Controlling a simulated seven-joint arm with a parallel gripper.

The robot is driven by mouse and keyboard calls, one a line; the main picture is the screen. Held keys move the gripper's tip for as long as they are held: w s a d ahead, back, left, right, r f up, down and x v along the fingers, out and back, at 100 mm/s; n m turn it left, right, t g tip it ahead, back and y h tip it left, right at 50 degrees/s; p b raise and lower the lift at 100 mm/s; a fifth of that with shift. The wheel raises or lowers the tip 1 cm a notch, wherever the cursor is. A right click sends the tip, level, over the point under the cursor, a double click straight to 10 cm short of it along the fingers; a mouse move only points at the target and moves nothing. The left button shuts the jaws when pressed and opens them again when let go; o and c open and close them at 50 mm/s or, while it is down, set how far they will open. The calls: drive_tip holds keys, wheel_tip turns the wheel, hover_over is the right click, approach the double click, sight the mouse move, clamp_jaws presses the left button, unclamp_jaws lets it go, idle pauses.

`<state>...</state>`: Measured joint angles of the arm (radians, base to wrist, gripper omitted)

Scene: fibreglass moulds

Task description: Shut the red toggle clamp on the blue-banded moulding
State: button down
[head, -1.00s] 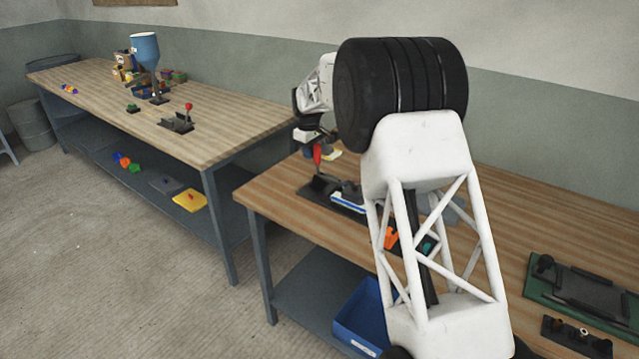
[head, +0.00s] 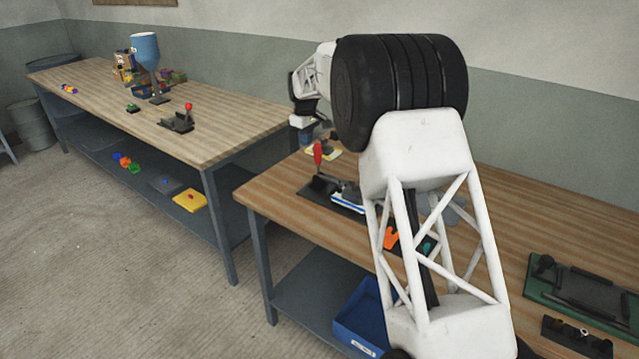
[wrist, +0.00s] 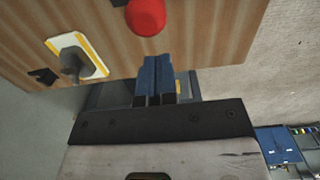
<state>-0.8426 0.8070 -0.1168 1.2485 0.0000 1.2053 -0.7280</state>
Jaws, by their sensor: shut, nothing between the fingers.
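The red toggle clamp's handle (head: 318,153) stands upright on a black base (head: 318,187) at the left of the near bench. The blue-banded moulding (head: 348,203) is beside it, white with a blue stripe, partly hidden by my arm. In the wrist view the round red handle end (wrist: 146,16) is at the top, just beyond my fingertips, with a gap in the picture. My gripper (wrist: 158,58) is shut and empty, its blue fingers together. In the head view it is close behind the handle and partly hidden; I cannot tell whether they touch.
A yellow-bordered plate with a grey part (wrist: 100,69) lies near my gripper. An orange piece (head: 391,237) is right of the moulding. A green mould (head: 590,290) is at the bench's right. Another bench (head: 230,125) at the left bears a second red-handled clamp (head: 188,108).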

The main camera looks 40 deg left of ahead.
drive_tip(key=shift+a+r, duration=0.2)
drive_tip(key=shift+r, duration=0.5)
drive_tip(key=shift+a+r, duration=0.15)
drive_tip(key=shift+r, duration=0.55)
drive_tip(key=shift+d, duration=0.1)
